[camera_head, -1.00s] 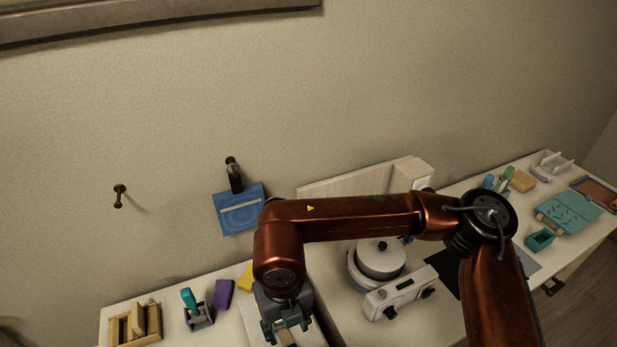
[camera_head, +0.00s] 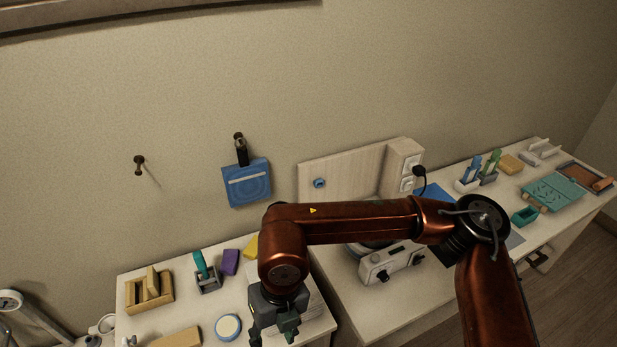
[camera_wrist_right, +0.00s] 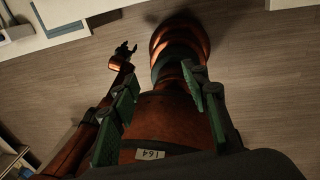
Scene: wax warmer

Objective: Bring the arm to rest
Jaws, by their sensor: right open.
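My right arm (camera_head: 350,222) comes in from the lower right of the head view, reaches left across the bench and bends down at its wrist. My right gripper (camera_head: 274,335) hangs at the bottom edge, in front of the left bench part, its tips partly cut off. In the right wrist view the right gripper (camera_wrist_right: 160,105) has its green finger pads wide apart, with nothing between them, above my own body and the floor. A small dark gripper on my other arm, the left gripper (camera_wrist_right: 124,50), shows there too; its jaws are too small to read.
The wax warmer (camera_head: 388,262) stands partly behind my arm, before a wooden panel (camera_head: 340,178). Left are a wooden rack (camera_head: 148,290), purple block (camera_head: 230,262) and round blue-rimmed jar (camera_head: 228,327). A teal tray (camera_head: 553,192) lies right.

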